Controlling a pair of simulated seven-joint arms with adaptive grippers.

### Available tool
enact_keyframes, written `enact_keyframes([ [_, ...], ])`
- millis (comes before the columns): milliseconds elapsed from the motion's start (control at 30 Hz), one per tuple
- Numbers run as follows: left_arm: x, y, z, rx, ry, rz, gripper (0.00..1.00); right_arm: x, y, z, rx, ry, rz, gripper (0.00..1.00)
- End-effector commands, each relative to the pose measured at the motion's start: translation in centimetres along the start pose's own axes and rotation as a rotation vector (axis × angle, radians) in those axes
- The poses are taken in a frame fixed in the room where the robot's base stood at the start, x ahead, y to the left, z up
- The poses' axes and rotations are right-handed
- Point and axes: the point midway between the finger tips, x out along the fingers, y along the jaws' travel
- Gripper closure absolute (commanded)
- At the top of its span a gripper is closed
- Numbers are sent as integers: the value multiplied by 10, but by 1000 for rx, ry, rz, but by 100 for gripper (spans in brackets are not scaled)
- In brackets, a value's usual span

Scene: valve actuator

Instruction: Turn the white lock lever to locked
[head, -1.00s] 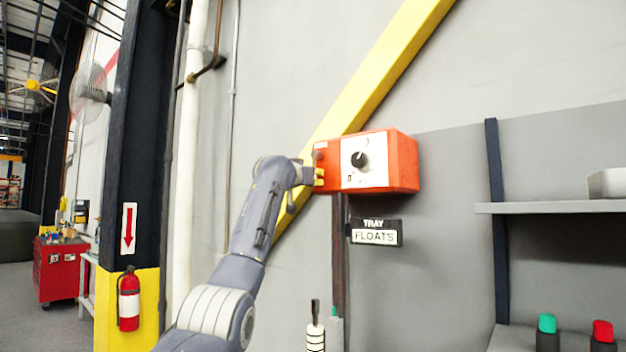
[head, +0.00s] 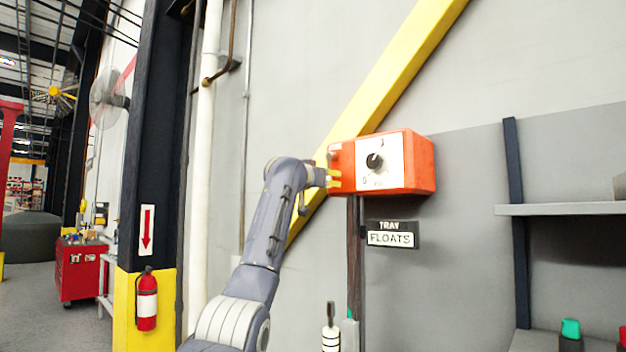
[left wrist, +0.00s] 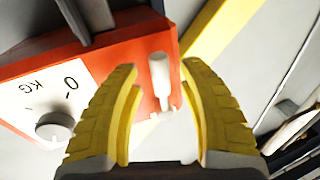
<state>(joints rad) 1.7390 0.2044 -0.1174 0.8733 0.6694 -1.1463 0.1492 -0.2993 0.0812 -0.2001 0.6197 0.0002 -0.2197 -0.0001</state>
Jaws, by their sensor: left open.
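The orange-red actuator box (head: 412,165) is on the wall, with a white dial plate and a black knob (head: 374,161) on its front. The white lock lever (left wrist: 160,76) shows in the left wrist view on the box's end, beside the dial plate (left wrist: 40,100). My left gripper (head: 335,180) is at the left end of the box in the head view. In the left wrist view its yellow fingers (left wrist: 163,80) are open, one on each side of the lever, with visible gaps. The lever is hard to make out in the head view. My right gripper is not in view.
A sign reading "TRAY FLOATS" (head: 391,235) is below the box. A yellow diagonal beam (head: 400,65) runs behind it. A grey shelf (head: 560,209) is at the right. A fire extinguisher (head: 147,300) and a red tool cart (head: 78,270) are at the left.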

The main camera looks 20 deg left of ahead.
Motion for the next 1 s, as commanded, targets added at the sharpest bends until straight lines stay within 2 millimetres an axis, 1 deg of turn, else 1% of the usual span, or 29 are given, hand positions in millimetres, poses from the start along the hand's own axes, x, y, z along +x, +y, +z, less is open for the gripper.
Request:
enact_keyframes([
  [500, -63, -1, 0, 0, 3, -2, 59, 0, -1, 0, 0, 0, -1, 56],
  [700, -84, 0, 0, 1, 3, -1, 59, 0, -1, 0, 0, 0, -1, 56],
  [800, -92, 0, 0, -1, 2, 0, 59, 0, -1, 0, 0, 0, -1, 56],
  [1000, -101, -1, 0, 0, 0, -1, 59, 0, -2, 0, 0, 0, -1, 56],
])
